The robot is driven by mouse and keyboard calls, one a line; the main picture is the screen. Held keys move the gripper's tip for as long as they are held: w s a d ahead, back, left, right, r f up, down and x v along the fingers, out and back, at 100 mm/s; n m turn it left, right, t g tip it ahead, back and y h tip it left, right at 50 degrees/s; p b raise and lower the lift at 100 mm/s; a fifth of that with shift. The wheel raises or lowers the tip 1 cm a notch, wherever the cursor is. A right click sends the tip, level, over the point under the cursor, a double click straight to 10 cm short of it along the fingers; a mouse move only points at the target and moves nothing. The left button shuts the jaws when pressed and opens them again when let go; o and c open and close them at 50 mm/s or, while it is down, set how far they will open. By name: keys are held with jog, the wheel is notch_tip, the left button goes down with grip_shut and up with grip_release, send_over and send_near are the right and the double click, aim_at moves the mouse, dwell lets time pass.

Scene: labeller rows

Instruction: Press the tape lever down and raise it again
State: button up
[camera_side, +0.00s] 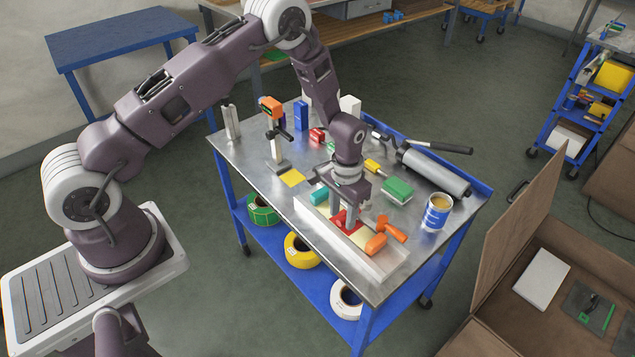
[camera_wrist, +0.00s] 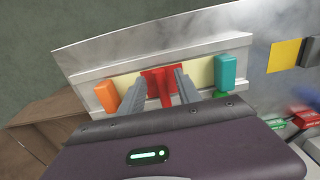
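A red part (camera_wrist: 164,84), with a flat plate and a raised stem, sits on a pale strip (camera_wrist: 125,82) of a metal fixture (camera_wrist: 85,75); I cannot tell for sure that it is the tape lever. It also shows in the side view (camera_side: 338,217), partly hidden by my gripper (camera_side: 345,222). In the wrist view my gripper (camera_wrist: 160,76) has its fingers apart, one on each side of the red stem, with some gap visible. An orange block (camera_wrist: 106,96) stands at the strip's left end and a teal block (camera_wrist: 231,70) at its right end.
The fixture lies along the front of a steel-topped blue cart (camera_side: 250,158). Orange pieces (camera_side: 390,230), a green-topped block (camera_side: 397,188), a can (camera_side: 437,212) and a grey roller (camera_side: 435,172) stand nearby. Tape rolls (camera_side: 301,250) lie on the shelf below.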

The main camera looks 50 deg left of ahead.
grip_shut()
jog(key=shift+w+r+g, duration=0.35)
jog(key=shift+r+g, duration=0.2)
jog(key=shift+g, duration=0.2)
jog(key=shift+w+r+g, duration=0.3)
jog(key=shift+r+g, duration=0.25)
jog(key=shift+g, duration=0.2)
jog(key=shift+w+a+r+g, duration=0.1)
jog(key=shift+w+r+g, duration=0.25)
jog(key=shift+g, duration=0.25)
jog(key=shift+w+r+g, duration=0.25)
jog(key=shift+w+g, duration=0.2)
jog(key=shift+g, duration=0.15)
jog(key=shift+r+g, duration=0.25)
jog(key=shift+g, duration=0.05)
jog(key=shift+o, duration=0.2)
grip_release()
